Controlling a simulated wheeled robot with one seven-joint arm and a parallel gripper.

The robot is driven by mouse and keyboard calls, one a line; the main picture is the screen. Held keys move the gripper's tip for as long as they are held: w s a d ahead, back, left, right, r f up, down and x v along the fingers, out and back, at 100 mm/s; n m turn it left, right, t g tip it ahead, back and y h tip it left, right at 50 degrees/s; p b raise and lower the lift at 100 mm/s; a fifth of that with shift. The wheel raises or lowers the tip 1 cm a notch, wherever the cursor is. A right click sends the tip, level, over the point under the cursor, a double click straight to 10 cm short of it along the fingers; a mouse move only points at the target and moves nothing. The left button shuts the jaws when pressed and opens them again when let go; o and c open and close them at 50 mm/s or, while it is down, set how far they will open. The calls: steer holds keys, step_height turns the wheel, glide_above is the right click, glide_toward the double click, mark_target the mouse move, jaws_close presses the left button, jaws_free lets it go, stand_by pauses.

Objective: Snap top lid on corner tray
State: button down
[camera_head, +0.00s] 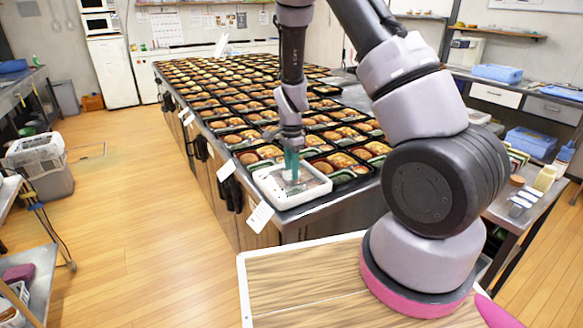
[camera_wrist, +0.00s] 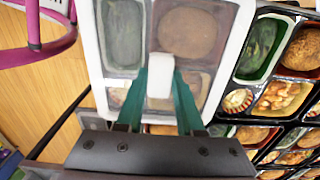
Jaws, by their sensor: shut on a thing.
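The top lid (camera_head: 265,187) has a thick white rim and a see-through middle, and lies over the near corner of the tray table. My gripper (camera_head: 291,170) points down onto it, its teal fingers at the lid's middle. In the wrist view, the fingers (camera_wrist: 160,85) are shut on a small white knob in the centre of the lid (camera_wrist: 92,50). The corner tray's food, with a green compartment and a round brown piece, shows through the lid. The tray's edges are hidden, so I cannot tell whether the lid is pressed fully down.
Open black bento trays (camera_head: 235,95) fill the metal table in rows behind and to the right of the lid. One neighbouring tray (camera_wrist: 284,75) sits close beside it. White paper tags (camera_head: 260,216) hang at the table's front edge.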

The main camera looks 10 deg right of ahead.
steer(key=shift+f, duration=0.1)
stand_by(0.5)
steer(key=shift+c, duration=2.3)
jaws_free()
steer(key=shift+o, duration=0.3)
steer(key=o, duration=0.4)
steer(key=shift+r, duration=4)
